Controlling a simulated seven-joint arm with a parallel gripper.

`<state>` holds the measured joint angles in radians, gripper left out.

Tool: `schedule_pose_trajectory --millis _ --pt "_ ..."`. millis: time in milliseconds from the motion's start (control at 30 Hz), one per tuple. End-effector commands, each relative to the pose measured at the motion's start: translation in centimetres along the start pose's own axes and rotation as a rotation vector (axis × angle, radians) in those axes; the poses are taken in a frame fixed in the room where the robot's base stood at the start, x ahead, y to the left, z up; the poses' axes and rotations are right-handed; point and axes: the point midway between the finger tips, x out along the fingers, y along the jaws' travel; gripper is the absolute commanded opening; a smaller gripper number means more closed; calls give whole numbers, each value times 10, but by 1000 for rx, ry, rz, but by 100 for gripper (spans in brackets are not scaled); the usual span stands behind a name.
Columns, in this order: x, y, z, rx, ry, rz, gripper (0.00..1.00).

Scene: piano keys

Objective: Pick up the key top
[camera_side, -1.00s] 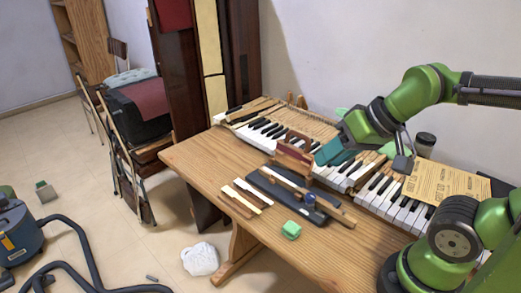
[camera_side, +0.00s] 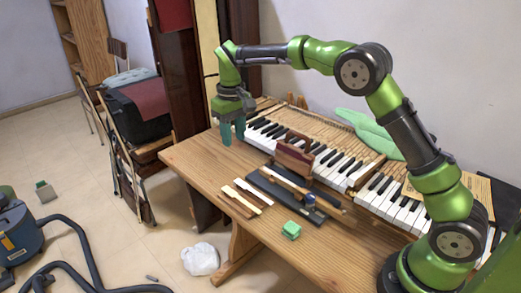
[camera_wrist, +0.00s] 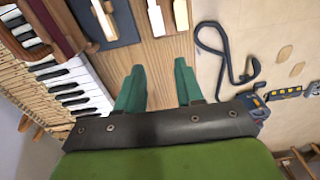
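Two loose key sticks lie side by side on the wooden table, left of the dark tray: one with a white top (camera_side: 231,192) and brown wood, one with a cream top (camera_side: 254,193). I cannot tell which top is the loose key top. In the wrist view their pale ends show at the top edge, the white one (camera_wrist: 155,18) and the cream one (camera_wrist: 180,14). My gripper (camera_side: 232,134) points down above the table's left end, apart from the sticks. Its teal fingers are spread and empty, with bare wood between them in the wrist view (camera_wrist: 160,75).
The dark tray (camera_side: 262,184) holds another key stick. A reddish-brown wooden block (camera_side: 294,158) stands behind it. The keyboard (camera_side: 345,168) runs along the back. Bare table (camera_side: 203,160) lies at the left.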

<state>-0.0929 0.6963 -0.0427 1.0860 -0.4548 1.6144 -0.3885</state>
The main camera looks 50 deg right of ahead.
Motion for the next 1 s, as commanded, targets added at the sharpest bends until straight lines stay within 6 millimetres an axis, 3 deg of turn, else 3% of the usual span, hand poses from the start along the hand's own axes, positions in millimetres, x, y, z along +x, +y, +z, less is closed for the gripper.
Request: schedule_pose_trajectory --millis 100,167,267,700,1000 --pt "-20 0 -8 -20 14 4 37" --pt "-19 0 -4 -30 -3 4 37" --pt "-7 0 -2 -40 -14 0 37" --pt "82 0 -1 -39 -12 0 37" --pt "106 0 -1 -38 -11 -1 37"
